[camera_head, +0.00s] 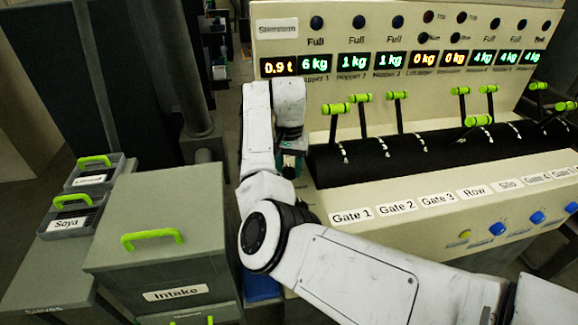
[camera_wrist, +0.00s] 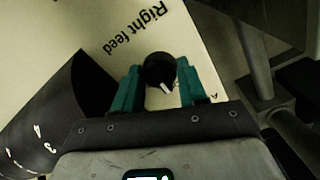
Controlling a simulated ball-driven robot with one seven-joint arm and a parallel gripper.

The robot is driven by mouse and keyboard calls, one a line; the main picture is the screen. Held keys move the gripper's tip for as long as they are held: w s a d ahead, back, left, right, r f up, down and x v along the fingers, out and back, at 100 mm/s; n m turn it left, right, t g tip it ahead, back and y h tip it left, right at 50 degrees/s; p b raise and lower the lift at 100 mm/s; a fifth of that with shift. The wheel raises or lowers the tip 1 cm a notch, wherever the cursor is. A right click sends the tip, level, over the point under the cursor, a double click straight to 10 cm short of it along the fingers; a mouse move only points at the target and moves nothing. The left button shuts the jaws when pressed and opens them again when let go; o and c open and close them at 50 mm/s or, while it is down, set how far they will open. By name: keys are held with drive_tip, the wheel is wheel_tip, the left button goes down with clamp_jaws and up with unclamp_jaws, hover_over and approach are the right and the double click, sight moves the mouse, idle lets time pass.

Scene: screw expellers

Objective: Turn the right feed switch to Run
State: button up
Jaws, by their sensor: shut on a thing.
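The right feed switch (camera_wrist: 160,72) is a round black knob with a white pointer mark, on a cream panel below the printed words "Right feed". The mark points down and slightly right in the wrist view. My gripper (camera_wrist: 158,80) has a teal finger on each side of the knob and is shut on it. In the head view my gripper (camera_head: 291,164) is at the left end of the control console, and my arm hides the switch there. Small lettering on the panel by the right finger is mostly covered, so I cannot read the Run position.
The console (camera_head: 470,215) carries several green-handled levers (camera_head: 398,97) and a row of lit displays (camera_head: 390,61). A grey Intake box (camera_head: 165,230) and a Soya tray (camera_head: 72,215) stand to the left. A dark pipe (camera_head: 180,65) rises behind the Intake box.

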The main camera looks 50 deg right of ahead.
sight(289, 167)
drive_tip(key=shift+r+m, duration=0.1)
drive_tip(key=shift+m, duration=0.3)
drive_tip(key=m+p, duration=0.3)
drive_tip(key=m, duration=0.1)
drive_tip(key=shift+m, duration=0.4)
drive_tip(key=m+p, duration=0.1)
drive_tip(key=m, duration=0.5)
drive_tip(key=shift+p, duration=0.3)
drive_tip(key=o, duration=1.1)
drive_tip(key=shift+c, duration=0.2)
wheel_tip(289, 167, up, 11)
drive_tip(key=b, duration=0.1)
drive_tip(key=shift+f, duration=0.2)
